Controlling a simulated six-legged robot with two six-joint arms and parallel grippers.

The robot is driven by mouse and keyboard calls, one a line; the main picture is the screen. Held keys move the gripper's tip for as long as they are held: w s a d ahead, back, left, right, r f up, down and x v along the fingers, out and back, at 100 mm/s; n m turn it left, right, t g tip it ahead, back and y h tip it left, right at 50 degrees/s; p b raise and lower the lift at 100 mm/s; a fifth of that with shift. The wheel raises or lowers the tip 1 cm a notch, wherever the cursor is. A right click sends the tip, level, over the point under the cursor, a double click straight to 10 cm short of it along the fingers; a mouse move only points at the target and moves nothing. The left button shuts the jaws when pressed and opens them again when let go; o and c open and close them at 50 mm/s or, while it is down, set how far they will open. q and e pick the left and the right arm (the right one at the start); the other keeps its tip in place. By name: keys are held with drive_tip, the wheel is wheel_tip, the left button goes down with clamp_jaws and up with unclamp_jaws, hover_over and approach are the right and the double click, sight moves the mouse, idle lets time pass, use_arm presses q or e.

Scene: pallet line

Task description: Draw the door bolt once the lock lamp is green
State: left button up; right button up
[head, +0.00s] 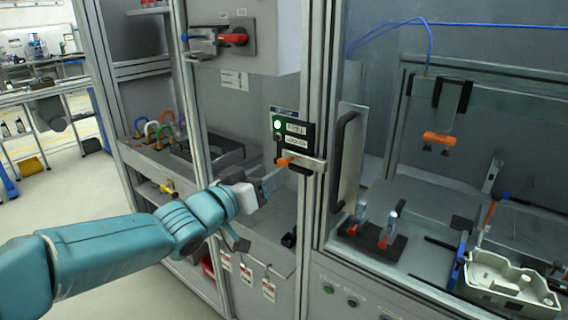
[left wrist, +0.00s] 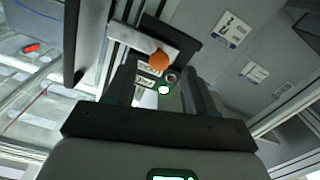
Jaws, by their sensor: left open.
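The door bolt is a pale metal bar (head: 309,164) with an orange knob (head: 284,161) at its left end, on the frame post beside the door. The bolt knob also shows in the left wrist view (left wrist: 159,61). My right gripper is not in view.
A long dark door handle (head: 345,158) stands right of the bolt. A red rotary switch (head: 236,38) is at upper left. Several coloured padlocks (head: 152,129) stand on a shelf at left. A grey tray (head: 508,284) lies inside the cell.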

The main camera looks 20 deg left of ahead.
sight(281, 163)
use_arm(q)
drive_tip(key=x, duration=0.3)
drive_tip(key=shift+w+r+p, duration=0.15)
drive_tip(key=shift+r+p, duration=0.15)
drive_tip(key=shift+r, duration=0.1)
drive_tip(key=shift+w+d+f, duration=0.15)
drive_tip(key=shift+w+d, duration=0.1)
drive_tip(key=shift+w, duration=0.35)
drive_tip(key=shift+w+d+f, duration=0.15)
drive_tip(key=shift+w+d, duration=0.15)
drive_tip(key=shift+w, duration=0.3)
drive_tip(key=shift+s+a+r, duration=0.2)
drive_tip(key=shift+s+a, duration=0.1)
drive_tip(key=shift+s, duration=0.05)
drive_tip(key=shift+w+d+f, duration=0.15)
drive_tip(key=shift+w+d, duration=0.05)
drive_tip(key=shift+w, duration=0.1)
drive_tip(key=c, duration=0.8)
clamp_jaws()
drive_tip(key=a+p, duration=0.2)
drive_tip(key=w+a+p, duration=0.1)
drive_tip(key=a+p, duration=0.1)
drive_tip(key=shift+w+a, duration=0.15)
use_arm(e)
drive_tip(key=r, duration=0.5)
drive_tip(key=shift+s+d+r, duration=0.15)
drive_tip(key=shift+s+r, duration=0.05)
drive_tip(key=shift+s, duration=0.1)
